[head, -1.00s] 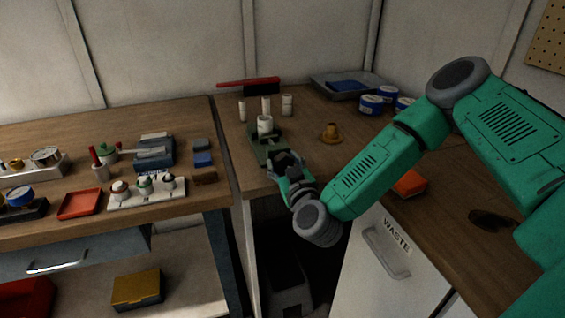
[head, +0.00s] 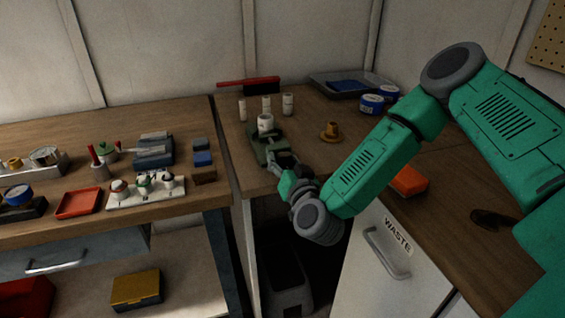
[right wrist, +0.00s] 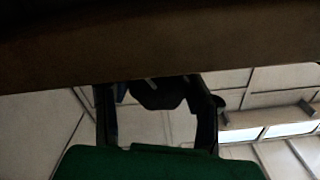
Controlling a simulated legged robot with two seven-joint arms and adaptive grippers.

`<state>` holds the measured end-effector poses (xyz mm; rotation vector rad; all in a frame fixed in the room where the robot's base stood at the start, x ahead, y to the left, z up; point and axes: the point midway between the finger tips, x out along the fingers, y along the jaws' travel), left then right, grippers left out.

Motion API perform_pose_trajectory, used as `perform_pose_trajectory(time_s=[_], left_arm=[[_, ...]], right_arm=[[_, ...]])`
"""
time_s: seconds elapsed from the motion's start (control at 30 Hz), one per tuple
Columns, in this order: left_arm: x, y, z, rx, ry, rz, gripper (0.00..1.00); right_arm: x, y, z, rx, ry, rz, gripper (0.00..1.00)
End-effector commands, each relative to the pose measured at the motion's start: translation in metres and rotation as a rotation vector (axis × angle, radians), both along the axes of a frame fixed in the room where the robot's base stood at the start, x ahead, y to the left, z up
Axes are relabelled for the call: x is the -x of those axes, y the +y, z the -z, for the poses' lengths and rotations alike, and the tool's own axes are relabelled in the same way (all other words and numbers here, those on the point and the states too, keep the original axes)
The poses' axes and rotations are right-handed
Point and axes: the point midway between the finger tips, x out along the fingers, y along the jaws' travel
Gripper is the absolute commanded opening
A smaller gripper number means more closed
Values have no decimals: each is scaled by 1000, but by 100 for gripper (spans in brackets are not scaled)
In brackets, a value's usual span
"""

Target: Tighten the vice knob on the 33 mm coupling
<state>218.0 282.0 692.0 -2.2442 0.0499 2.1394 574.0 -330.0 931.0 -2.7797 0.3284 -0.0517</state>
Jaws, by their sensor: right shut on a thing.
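The green vice (head: 258,150) stands near the front edge of the middle bench. A white coupling (head: 265,122) sits upright in its jaws. My right gripper (head: 284,166) reaches the front end of the vice from the bench's front edge. It is shut on the dark vice knob, which the fingers mostly hide in the head view. In the right wrist view the dark knob (right wrist: 160,94) shows between the two fingers, below a brown bench-like surface. My left gripper is in neither view.
Several white fittings (head: 266,104) stand behind the vice, and a brass part (head: 330,131) lies to its right. A red-handled tool (head: 250,84) is at the back. An orange box (head: 409,180) lies near my right forearm. The waste cabinet (head: 385,262) is below.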

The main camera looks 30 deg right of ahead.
Motion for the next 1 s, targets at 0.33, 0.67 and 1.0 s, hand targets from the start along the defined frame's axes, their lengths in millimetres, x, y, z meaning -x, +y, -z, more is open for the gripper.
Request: perform_pose_trajectory(time_s=[0.33, 0.67, 1.0], left_arm=[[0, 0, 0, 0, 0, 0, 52], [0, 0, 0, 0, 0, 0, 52], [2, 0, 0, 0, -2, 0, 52]], right_arm=[[-2, -2, -6, -12, -20, 8, 14], [-2, -1, -3, -11, -12, 4, 65], [16, 4, 0, -11, -5, 1, 65]])
